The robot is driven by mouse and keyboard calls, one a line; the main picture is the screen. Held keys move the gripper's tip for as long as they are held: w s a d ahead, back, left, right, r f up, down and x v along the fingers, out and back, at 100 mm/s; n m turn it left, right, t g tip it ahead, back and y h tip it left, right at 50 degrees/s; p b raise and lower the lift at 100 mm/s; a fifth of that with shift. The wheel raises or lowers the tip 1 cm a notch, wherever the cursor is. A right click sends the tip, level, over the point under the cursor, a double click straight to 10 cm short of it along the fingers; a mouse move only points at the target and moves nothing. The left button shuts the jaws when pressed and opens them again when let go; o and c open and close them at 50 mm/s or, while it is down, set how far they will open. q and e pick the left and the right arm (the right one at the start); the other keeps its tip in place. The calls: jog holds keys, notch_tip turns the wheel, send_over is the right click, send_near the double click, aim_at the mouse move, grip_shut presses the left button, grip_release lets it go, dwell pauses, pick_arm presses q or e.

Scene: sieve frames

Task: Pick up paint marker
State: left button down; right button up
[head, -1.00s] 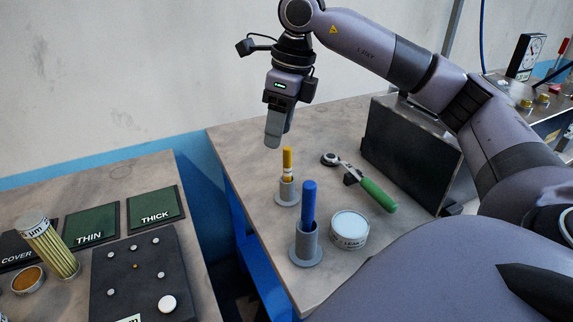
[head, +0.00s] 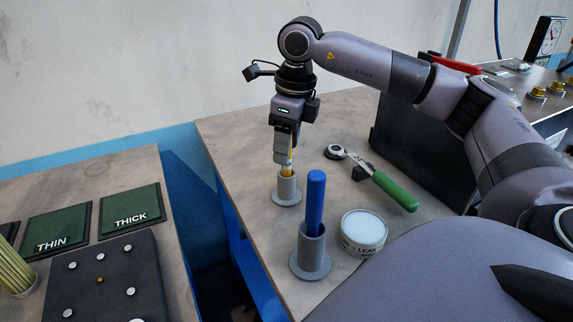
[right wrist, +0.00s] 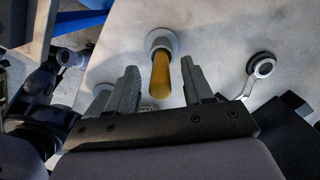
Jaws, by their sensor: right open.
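A yellow marker (head: 288,171) stands upright in a grey cup-shaped holder (head: 287,188) on the right bench; its upper part is mostly hidden by my gripper in the head view. My right gripper (head: 283,158) points down over it, fingers open. In the right wrist view, the yellow marker (right wrist: 160,74) shows between the two spread fingers, with its holder (right wrist: 162,42) beyond; I cannot tell whether either finger touches it. A thicker blue marker-like stick (head: 315,200) stands in a second grey holder (head: 310,252) nearer me. My left gripper is not in view.
A round white-topped tin (head: 363,230) stands beside the blue stick. A green-handled tool (head: 393,190) lies to the right, before a dark box (head: 415,145). A gap separates this bench from the left bench, with its THIN and THICK pads (head: 130,212).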

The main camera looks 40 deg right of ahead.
notch_tip(320, 180, down, 2)
jog(key=shift+w, duration=0.1)
jog(key=shift+c, duration=0.3)
grip_shut()
notch_tip(320, 180, up, 12)
jog(key=shift+w+a+f+p, duration=0.1)
jog(key=shift+f+p, duration=0.1)
jog(key=shift+p, duration=0.25)
notch_tip(320, 180, up, 8)
jog(key=p, duration=0.3)
jog(key=shift+r+p, duration=0.25)
jog(key=shift+p, duration=0.1)
